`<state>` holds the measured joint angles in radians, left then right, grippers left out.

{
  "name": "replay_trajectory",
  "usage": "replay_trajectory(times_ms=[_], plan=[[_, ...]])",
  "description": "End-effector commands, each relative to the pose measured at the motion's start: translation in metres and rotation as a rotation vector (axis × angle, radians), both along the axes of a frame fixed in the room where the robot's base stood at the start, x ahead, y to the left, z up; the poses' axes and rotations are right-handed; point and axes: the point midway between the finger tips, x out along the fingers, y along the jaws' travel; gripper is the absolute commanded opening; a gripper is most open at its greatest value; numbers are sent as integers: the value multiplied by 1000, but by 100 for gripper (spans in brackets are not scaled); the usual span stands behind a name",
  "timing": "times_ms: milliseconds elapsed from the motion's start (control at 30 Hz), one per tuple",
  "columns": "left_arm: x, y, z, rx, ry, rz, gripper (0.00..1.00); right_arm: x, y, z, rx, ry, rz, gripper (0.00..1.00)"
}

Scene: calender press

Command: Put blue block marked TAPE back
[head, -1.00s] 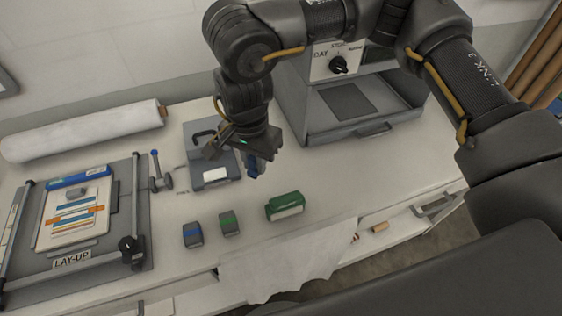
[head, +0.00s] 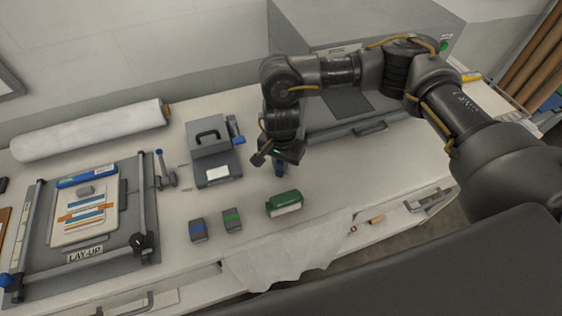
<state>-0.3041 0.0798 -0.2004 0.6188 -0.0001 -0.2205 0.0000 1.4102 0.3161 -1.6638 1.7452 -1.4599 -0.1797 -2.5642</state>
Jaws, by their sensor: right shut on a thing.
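My right gripper (head: 277,158) hangs over the table, to the right of the grey handled device. It is shut on a small blue block (head: 280,170), which shows below the fingers. Most of the block is hidden by the gripper and no marking can be read on it. I cannot tell whether the block touches the table. My left gripper is not in view.
A green block (head: 285,203) and two grey blocks, one with a blue band (head: 198,230) and one with a green band (head: 232,220), stand in front. The grey handled device (head: 212,150) and lay-up board (head: 140,225) are left. A grey press (head: 420,45) stands behind.

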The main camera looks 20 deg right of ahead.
Motion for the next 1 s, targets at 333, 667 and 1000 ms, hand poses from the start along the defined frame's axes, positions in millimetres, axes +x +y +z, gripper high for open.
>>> replay_trajectory(times_ms=[333, 667, 1000], plan=[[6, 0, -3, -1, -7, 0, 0, 0, 1, -4, 0, -1, 1, 1], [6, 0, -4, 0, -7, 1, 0, 0, 0, -4, 0, -1, 0, 41], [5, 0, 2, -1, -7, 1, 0, 1, 1, 3, 0, -3, 1, 41]])
